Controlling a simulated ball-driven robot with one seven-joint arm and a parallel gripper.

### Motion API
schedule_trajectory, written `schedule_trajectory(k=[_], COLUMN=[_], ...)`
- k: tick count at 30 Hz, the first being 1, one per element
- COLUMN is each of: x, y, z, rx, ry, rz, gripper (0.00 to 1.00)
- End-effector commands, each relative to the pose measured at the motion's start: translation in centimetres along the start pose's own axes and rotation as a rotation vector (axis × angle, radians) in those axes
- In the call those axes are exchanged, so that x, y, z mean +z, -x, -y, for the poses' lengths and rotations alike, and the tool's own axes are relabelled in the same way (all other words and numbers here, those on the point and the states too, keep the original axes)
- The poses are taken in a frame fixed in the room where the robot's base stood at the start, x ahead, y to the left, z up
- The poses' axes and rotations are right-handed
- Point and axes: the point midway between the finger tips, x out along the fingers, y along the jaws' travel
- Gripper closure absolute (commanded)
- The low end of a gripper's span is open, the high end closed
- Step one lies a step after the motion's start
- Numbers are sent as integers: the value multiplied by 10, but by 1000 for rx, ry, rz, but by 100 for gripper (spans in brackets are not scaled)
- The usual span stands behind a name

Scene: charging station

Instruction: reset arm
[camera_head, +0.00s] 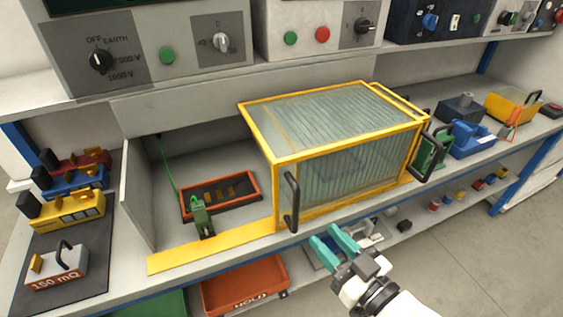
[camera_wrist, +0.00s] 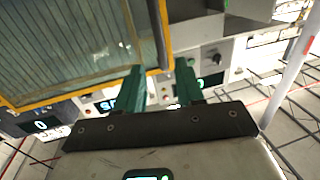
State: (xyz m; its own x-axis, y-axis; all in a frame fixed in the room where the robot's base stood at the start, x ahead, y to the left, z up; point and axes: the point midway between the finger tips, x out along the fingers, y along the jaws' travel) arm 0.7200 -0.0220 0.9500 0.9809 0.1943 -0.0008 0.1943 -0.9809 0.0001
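My gripper (camera_head: 334,243) with teal fingers is in front of the bench edge, low and right of centre in the head view. Its two fingers stand apart with a gap between them, and nothing shows in the gap. In the wrist view my gripper (camera_wrist: 163,88) also shows its two dark green fingers apart and empty. The fingers are close to the yellow-framed clear box (camera_head: 345,186), near its front lower edge. I cannot tell whether they touch it. In the wrist view the box (camera_wrist: 75,45) fills the upper left.
A black handle (camera_head: 291,201) sticks out from the box front. An orange tray (camera_head: 221,195) with a green clip (camera_head: 202,219) lies left of it. An orange HOLD bin (camera_head: 245,287) sits on the lower shelf. Open floor (camera_head: 470,245) lies at the lower right.

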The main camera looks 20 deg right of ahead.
Motion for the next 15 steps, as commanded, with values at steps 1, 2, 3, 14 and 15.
schedule_trajectory(k=[1,2,3,14,15], x=[0,0,1,90,104], y=[0,0,0,26,35], z=[0,0,0,-2,-4], rx=[0,0,0,-10,-4], ry=[0,0,0,-10,-17], rz=[0,0,4,479,563], gripper=[63,63,63,63,63])
